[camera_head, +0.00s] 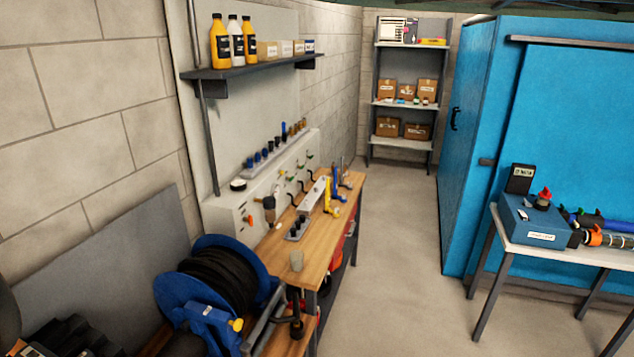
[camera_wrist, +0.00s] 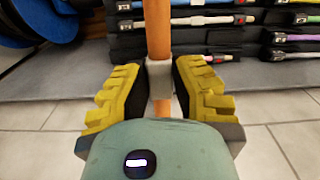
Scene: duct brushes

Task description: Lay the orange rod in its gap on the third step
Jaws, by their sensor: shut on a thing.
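In the wrist view my gripper (camera_wrist: 160,80) has yellow ribbed fingers closed on the pale collar of the orange rod (camera_wrist: 158,28). The rod runs up the picture, above the floor and in front of a dark stepped rack (camera_wrist: 150,44). Several rods with pale collars lie across its steps, with blue, green, purple and red parts showing. The held rod hides part of the rack's middle. I cannot tell which step has the gap. The gripper and the rod are not seen in the head view.
A blue hose reel (camera_head: 185,290) stands at lower left in the head view, beside a wooden workbench (camera_head: 318,235). A white-topped table (camera_head: 565,237) is at right before a blue booth (camera_head: 465,150). The floor (camera_head: 400,250) between is clear. Tiles (camera_wrist: 50,130) lie before the rack.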

